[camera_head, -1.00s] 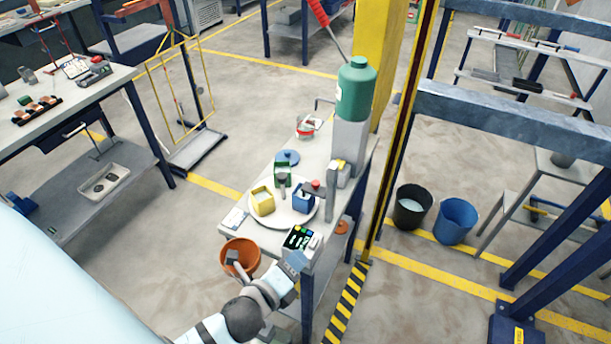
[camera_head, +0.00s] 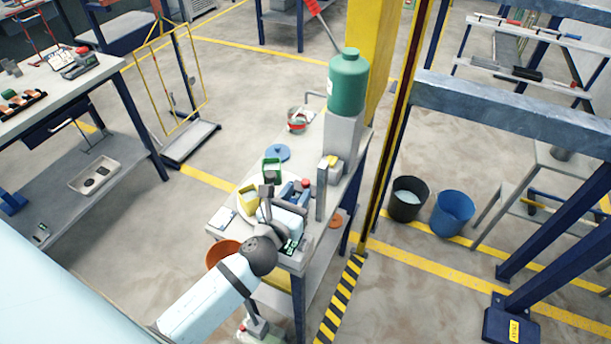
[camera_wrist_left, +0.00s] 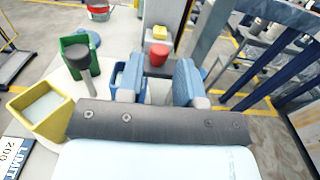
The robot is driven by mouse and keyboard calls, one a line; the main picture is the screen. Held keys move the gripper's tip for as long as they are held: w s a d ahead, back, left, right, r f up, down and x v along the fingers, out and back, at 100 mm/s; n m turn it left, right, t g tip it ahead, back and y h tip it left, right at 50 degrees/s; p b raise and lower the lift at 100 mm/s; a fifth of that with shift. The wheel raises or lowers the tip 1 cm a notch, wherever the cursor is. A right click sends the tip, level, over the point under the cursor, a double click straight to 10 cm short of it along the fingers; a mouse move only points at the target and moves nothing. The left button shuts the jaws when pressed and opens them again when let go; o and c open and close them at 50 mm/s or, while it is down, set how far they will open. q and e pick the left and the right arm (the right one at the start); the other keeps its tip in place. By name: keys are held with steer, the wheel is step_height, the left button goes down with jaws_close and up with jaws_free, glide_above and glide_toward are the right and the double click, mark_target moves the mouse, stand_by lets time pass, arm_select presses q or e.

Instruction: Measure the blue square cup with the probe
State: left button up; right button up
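The blue square cup (camera_head: 288,189) is on a round white plate on the narrow bench, mostly hidden by my left arm in the head view. In the left wrist view, part of it (camera_wrist_left: 119,74) shows behind the left finger. My left gripper (camera_wrist_left: 157,82) is over the plate's near side, its two light-blue fingers apart. A red-capped piece (camera_wrist_left: 158,53) stands beyond and between the fingertips. I cannot tell whether it is the probe, or whether the fingers touch anything. My right gripper is not in view.
A green bottle (camera_head: 347,82) and a grey upright (camera_head: 321,191) stand behind and right. An orange bucket (camera_head: 219,252) is below the bench's near left.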

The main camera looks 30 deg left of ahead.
mark_target(306, 181)
arm_select(q)
steer(key=w, duration=0.4)
steer(key=shift+w+a+p, duration=0.15)
steer(key=shift+w+p, duration=0.15)
steer(key=shift+w, duration=0.1)
jaws_close()
